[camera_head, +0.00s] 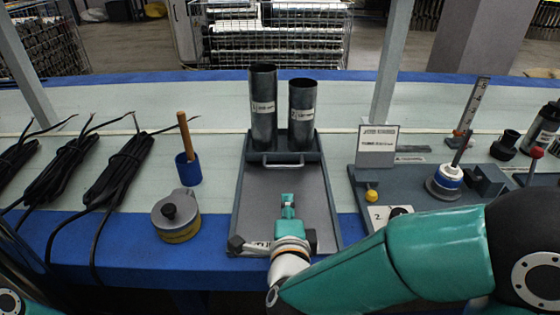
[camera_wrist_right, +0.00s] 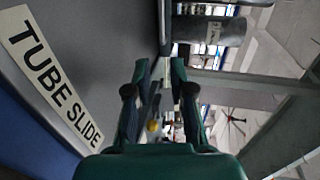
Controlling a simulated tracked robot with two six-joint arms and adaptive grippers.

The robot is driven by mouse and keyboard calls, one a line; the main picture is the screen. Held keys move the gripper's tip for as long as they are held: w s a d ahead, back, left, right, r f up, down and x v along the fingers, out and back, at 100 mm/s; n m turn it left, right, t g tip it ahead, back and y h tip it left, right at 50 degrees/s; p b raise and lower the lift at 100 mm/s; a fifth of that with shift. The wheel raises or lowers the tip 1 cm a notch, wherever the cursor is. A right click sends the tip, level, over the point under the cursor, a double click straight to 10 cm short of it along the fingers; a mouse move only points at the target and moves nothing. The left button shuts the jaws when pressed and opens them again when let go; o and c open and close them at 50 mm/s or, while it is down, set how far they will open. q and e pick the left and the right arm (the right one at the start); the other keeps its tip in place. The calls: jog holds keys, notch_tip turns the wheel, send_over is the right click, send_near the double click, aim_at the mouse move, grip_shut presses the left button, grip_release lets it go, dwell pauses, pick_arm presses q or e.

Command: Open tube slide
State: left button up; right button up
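The tube slide is a grey tray (camera_head: 260,205) on the blue-edged bench, with two dark upright tubes (camera_head: 263,105) (camera_head: 303,112) at its back end. A pale bar handle (camera_head: 283,164) crosses the tray in front of the tubes. My right gripper (camera_head: 288,199) is over the tray's front half, pointing toward the handle and apart from it. In the right wrist view its fingers (camera_wrist_right: 160,68) are spread with nothing clearly held between them. The "TUBE SLIDE" label (camera_wrist_right: 50,75) shows at left there; my arm partly hides the tray's front. My left gripper is out of view.
Left of the tray stand a round tin with a black knob (camera_head: 176,215) and a blue cup with a brown stick (camera_head: 188,168). Black cable bundles (camera_head: 120,165) lie farther left. A grey fixture with a sign (camera_head: 376,145) stands close on the right.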

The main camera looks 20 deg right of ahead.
aim_at(285, 178)
jog(key=shift+w+d+f, duration=0.1)
jog(key=shift+w+d, duration=0.05)
jog(key=shift+w, duration=0.5)
jog(key=b+x, duration=0.2)
jog(key=x, duration=1.4)
grip_shut()
jog(key=shift+s, duration=0.1)
